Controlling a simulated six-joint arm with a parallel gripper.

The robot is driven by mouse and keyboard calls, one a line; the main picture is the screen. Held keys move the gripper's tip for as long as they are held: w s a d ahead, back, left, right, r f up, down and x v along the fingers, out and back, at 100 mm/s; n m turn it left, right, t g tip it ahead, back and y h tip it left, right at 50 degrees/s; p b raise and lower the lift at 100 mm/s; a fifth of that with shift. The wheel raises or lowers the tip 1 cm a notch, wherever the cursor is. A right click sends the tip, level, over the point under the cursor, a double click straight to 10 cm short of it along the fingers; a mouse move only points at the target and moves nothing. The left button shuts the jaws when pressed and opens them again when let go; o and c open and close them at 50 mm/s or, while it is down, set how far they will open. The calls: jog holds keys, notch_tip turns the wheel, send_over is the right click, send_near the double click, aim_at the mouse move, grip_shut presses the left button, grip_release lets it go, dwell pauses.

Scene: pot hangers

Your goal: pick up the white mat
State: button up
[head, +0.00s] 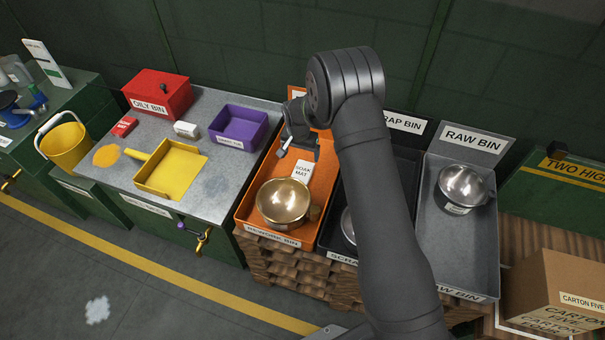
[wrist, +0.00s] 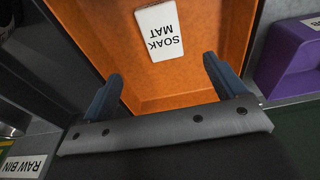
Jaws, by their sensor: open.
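The white mat (head: 302,170), labelled SOAK MAT, lies in the orange rework bin (head: 246,205), behind a brass-coloured pot (head: 284,200). In the wrist view the mat (wrist: 159,32) lies on the orange floor of the bin (wrist: 205,50), beyond the fingertips and roughly midway between them. My gripper (head: 299,150) is over the back part of the orange bin, just above and behind the mat in the head view. In the wrist view its two blue-grey fingers (wrist: 163,78) are spread apart with nothing between them. Part of the bin's back is hidden by my arm.
The scrap bin (head: 410,160) and the raw bin (head: 470,245), holding a steel pot (head: 462,186), stand to the right. A purple tray (head: 238,126), a yellow dustpan (head: 170,168) and a red oily bin (head: 160,95) are on the bench to the left.

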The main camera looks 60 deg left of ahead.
aim_at(302, 171)
jog(key=f, duration=0.4)
jog(key=w+a+f, duration=0.1)
jog(key=f, duration=0.7)
jog(key=shift+w+a+f, duration=0.15)
jog(key=shift+a+f, duration=0.2)
jog(key=c, duration=1.1)
jog(key=shift+c, duration=0.2)
jog(key=shift+r, duration=0.45)
notch_tip(302, 171, up, 4)
jog(key=shift+w+d+f, duration=0.1)
jog(key=shift+w+f, duration=0.05)
jog(key=w+d+r, duration=0.6)
jog(key=w+d, duration=0.2)
jog(key=shift+r, duration=0.2)
